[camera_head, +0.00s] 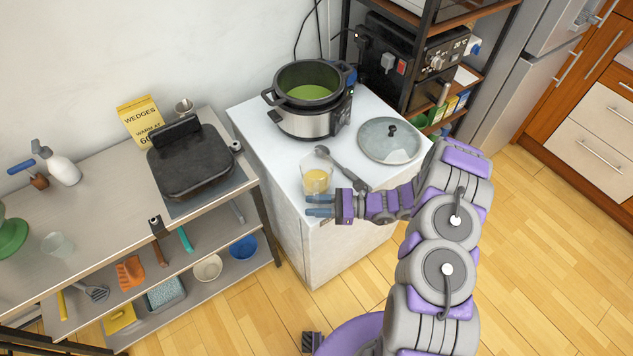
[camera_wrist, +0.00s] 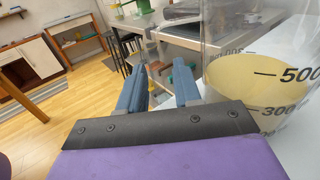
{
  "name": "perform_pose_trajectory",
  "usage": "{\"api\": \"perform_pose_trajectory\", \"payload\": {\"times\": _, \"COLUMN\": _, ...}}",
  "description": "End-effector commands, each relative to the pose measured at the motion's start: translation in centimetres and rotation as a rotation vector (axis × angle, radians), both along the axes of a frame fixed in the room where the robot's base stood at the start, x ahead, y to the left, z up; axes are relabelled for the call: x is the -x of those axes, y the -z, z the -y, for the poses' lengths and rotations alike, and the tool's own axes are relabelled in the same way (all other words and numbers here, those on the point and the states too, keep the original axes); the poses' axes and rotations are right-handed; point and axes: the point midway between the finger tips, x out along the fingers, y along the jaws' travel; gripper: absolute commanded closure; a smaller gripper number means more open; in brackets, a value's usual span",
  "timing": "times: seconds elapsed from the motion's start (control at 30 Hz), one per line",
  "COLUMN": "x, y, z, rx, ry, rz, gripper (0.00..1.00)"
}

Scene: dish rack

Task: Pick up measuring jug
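The measuring jug (camera_head: 317,178) is clear, with yellow contents, and stands upright on the white counter (camera_head: 262,128) near its front edge. In the wrist view the jug (camera_wrist: 265,85) shows large on the right, with dark volume marks. My gripper (camera_head: 320,206) is just in front of the jug, on the near side of it in the head view. Its two blue fingers are apart with nothing between them in the wrist view (camera_wrist: 160,90). The jug lies to the right of the fingers there, outside the gap. Whether the gripper touches the jug cannot be told.
A ladle (camera_head: 342,168) lies right beside the jug. A cooker pot (camera_head: 311,100) with green contents stands behind it, and a glass lid (camera_head: 389,140) lies to the right. A metal table (camera_head: 90,220) with a black grill (camera_head: 190,160) stands to the left. The floor in front is clear.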

Motion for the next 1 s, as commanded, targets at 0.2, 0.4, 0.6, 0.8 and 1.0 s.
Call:
{"api": "perform_pose_trajectory", "payload": {"times": 0.2, "x": 0.01, "y": 0.01, "z": 0.01, "rx": 0.0, "ry": 0.0, "rz": -0.001, "gripper": 0.88}}
{"api": "perform_pose_trajectory", "payload": {"times": 0.4, "x": 0.0, "y": 0.01, "z": 0.02, "rx": 0.0, "ry": 0.0, "rz": -0.001, "gripper": 1.0}}
{"api": "perform_pose_trajectory", "payload": {"times": 0.6, "x": -0.01, "y": 0.01, "z": 0.02, "rx": 0.0, "ry": 0.0, "rz": -0.001, "gripper": 1.0}}
{"api": "perform_pose_trajectory", "payload": {"times": 0.8, "x": -0.01, "y": 0.01, "z": 0.02, "rx": 0.0, "ry": 0.001, "rz": -0.001, "gripper": 1.0}}
{"api": "perform_pose_trajectory", "payload": {"times": 1.0, "x": -0.02, "y": 0.01, "z": 0.02, "rx": 0.0, "ry": 0.001, "rz": -0.001, "gripper": 1.0}}
